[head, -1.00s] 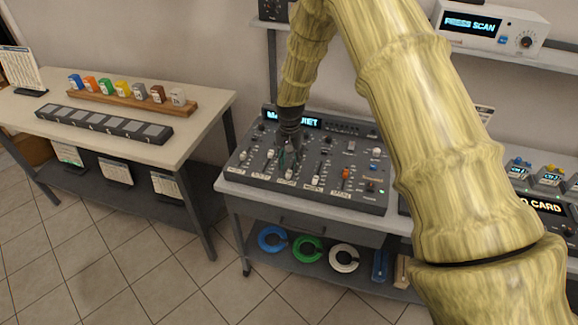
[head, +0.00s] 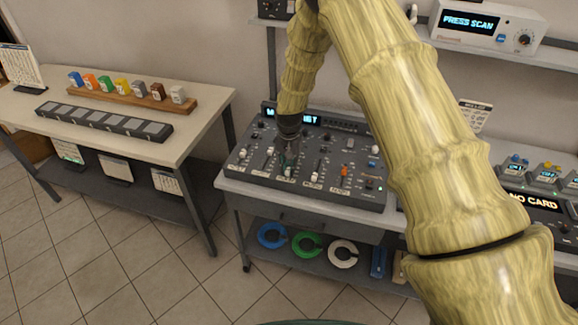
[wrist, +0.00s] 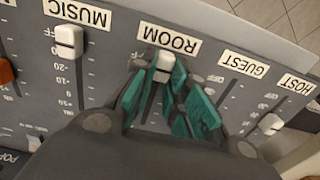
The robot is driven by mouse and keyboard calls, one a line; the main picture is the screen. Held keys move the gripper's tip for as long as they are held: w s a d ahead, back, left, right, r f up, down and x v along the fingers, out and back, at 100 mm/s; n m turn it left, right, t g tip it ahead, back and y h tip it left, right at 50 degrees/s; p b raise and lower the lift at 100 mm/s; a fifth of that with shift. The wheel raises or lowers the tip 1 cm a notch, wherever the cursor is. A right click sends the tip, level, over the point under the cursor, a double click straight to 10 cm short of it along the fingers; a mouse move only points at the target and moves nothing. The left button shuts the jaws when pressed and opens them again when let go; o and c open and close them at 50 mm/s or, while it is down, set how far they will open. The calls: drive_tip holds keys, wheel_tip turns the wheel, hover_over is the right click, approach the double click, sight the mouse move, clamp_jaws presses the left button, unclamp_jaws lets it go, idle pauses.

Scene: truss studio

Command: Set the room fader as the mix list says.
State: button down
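The mixing console (head: 262,185) stands on the middle bench, its display partly hidden by my arm. In the wrist view the white room fader cap (wrist: 162,66) sits near its ROOM label (wrist: 167,39), at that end of its slot. My gripper (wrist: 164,75) has its teal fingertips on both sides of this cap and appears closed on it. In the head view my gripper (head: 288,158) reaches down onto the console, just behind the room cap (head: 288,172). A paper sheet (head: 474,116), perhaps the mix list, stands behind the console at right; its text is unreadable.
The white music cap (wrist: 68,41) and host cap (wrist: 270,124) flank the room fader; the guest cap is hidden in the wrist view. An orange cap (head: 344,171) is further right. A side table (head: 205,105) with coloured blocks stands left. Knobs lie behind the faders.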

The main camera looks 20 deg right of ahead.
drive_tip(key=w+d+b, duration=0.1)
drive_tip(key=w+d, duration=0.1)
drive_tip(key=w, duration=0.1)
drive_tip(key=w+d+b, duration=0.1)
drive_tip(key=shift+w+f+b, duration=0.1)
drive_tip(key=shift+w+b, duration=0.25)
drive_tip(key=shift+w+d, duration=0.2)
drive_tip(key=c, duration=1.4)
unclamp_jaws()
wheel_tip(320, 180, up, 12)
drive_tip(key=shift+r, duration=0.15)
